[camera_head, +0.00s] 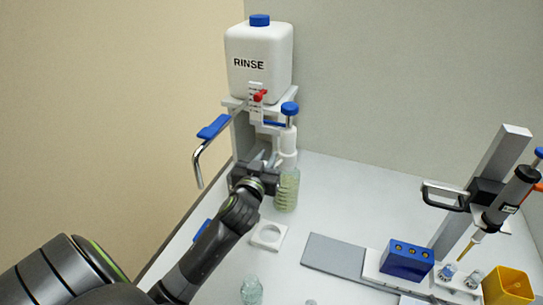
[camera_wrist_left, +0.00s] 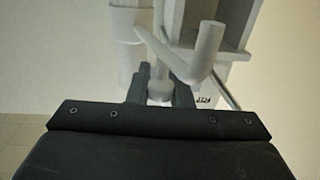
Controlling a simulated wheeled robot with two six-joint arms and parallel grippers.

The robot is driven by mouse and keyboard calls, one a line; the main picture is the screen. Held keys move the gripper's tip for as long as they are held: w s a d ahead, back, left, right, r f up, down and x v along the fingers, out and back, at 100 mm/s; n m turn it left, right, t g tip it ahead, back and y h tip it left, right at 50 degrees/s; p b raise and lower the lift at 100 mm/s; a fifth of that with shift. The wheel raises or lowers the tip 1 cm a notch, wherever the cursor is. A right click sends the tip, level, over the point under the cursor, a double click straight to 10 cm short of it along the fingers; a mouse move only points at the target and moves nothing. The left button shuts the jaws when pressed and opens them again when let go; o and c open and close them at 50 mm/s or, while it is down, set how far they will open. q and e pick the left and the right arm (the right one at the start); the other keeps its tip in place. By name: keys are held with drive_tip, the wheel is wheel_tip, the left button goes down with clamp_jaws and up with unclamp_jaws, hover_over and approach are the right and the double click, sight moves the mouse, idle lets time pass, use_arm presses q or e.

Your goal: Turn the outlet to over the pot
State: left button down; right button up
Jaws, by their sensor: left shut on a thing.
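My left gripper (camera_head: 258,165) is shut at the front of a white dispenser (camera_head: 288,140) with a blue knob. In the left wrist view its fingers (camera_wrist_left: 160,86) close around a pale rounded piece (camera_wrist_left: 160,92); I cannot tell for sure that this is the outlet. A bent metal tube with a blue sleeve (camera_head: 213,127) reaches left from the rinse stand, its end pointing down, apart from my gripper. A greenish ribbed glass vessel (camera_head: 287,190) stands under the dispenser, beside my gripper; whether it is the pot is unclear. My right gripper is not in view.
A white RINSE tank (camera_head: 259,62) with a red tap sits on the stand. A square white holder (camera_head: 268,236) and a glass jar (camera_head: 251,291) are nearer. A grey plate (camera_head: 333,255), blue block (camera_head: 406,261) and yellow bin (camera_head: 508,287) lie right. The back-middle table is clear.

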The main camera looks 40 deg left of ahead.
use_arm(q)
drive_tip(key=shift+w+a+m+t+h+p, duration=0.2)
drive_tip(key=shift+a+m+h+p, duration=0.35)
drive_tip(key=shift+m+h, duration=0.55)
drive_tip(key=shift+w+a+m+t+h+p, duration=0.2)
drive_tip(key=shift+a+m+h+p, duration=0.35)
drive_tip(key=shift+h, duration=0.95)
drive_tip(key=shift+w+a+m+h, duration=0.1)
drive_tip(key=shift+a+m+h, duration=0.2)
drive_tip(key=shift+h, duration=0.2)
drive_tip(key=c, duration=1.3)
unclamp_jaws()
drive_tip(key=shift+d, duration=0.1)
wheel_tip(320, 180, up, 10)
drive_tip(key=shift+c, duration=0.2)
